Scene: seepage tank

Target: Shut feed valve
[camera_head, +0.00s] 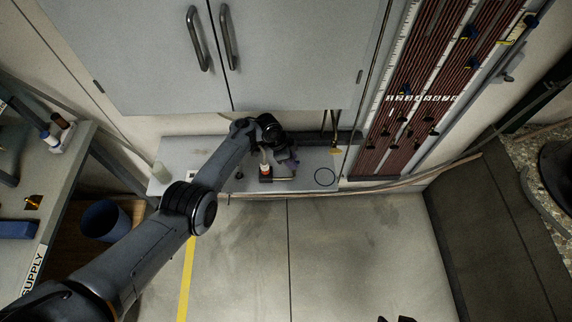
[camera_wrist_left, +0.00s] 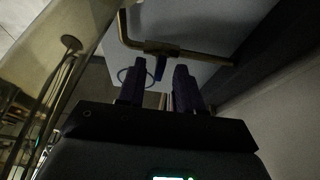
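My left arm reaches to the low shelf under the cabinet, and its gripper (camera_head: 290,158) is there, partly hidden by the wrist. In the left wrist view the gripper's two dark fingers (camera_wrist_left: 160,75) stand apart with nothing seen gripped between them. A brass pipe and valve (camera_wrist_left: 155,46) lie beyond the fingertips. A short blue lever (camera_wrist_left: 160,68) hangs from the valve, in line with the gap and apparently beyond the fingers. In the head view, brass pipes (camera_head: 333,122) come down right of the gripper. My right gripper (camera_head: 397,319) shows only as dark tips at the bottom edge.
The grey cabinet (camera_head: 290,60) overhangs the shelf (camera_head: 205,150). A manometer board (camera_head: 425,95) stands at right. A bench (camera_head: 75,150) with a SUPPLY label is at left. The floor (camera_head: 340,240) in front is clear.

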